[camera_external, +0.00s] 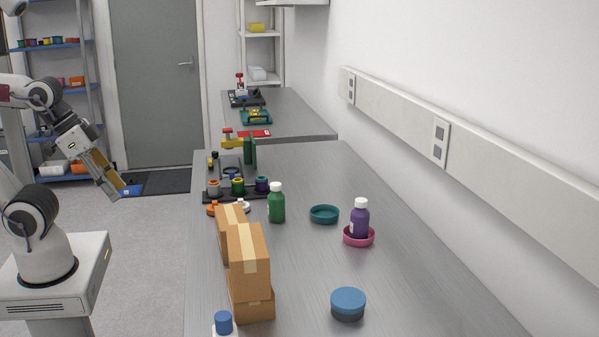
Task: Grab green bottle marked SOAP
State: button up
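A green bottle (277,206) with a white cap stands upright on the grey metal bench. It is behind and right of the cardboard boxes, with a pale label edge on its left side; no SOAP lettering is readable. My gripper (118,188) hangs left of the bench, pointing down and right, well apart from the bottle. A small blue patch shows at its fingertips; I cannot tell whether it is part of the gripper, something held or something behind.
Stacked cardboard boxes (247,255) stand in front of the bottle. A teal dish (324,214) is to its right, then a purple bottle (359,219) in a pink dish (350,240). A dark rack (222,196) with coloured pieces is behind-left. A blue-lidded tub (348,303) stands nearer.

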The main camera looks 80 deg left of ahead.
aim_at(278, 183)
jog(key=o, duration=0.5)
jog(key=shift+c, duration=0.2)
jog(key=shift+w, duration=0.15)
jog(key=w+a+n+t+y, duration=0.15)
jog(key=w+a, duration=0.25)
jog(key=w, duration=0.7)
jog(key=w+a+m+t+y, duration=0.15)
jog(key=w+a, duration=0.25)
jog(key=w, duration=0.7)
jog(key=w+a+f+t+h, duration=0.1)
jog(key=w+a+f+t, duration=0.1)
jog(key=w, duration=0.5)
jog(key=w+a+f+t+h, duration=0.1)
jog(key=w+a+f+t, duration=0.2)
jog(key=w, duration=0.5)
jog(key=shift+w+a+f+n, duration=0.25)
jog(key=shift+a+f, duration=0.25)
jog(key=shift+f, duration=0.55)
jog(key=shift+f, duration=0.1)
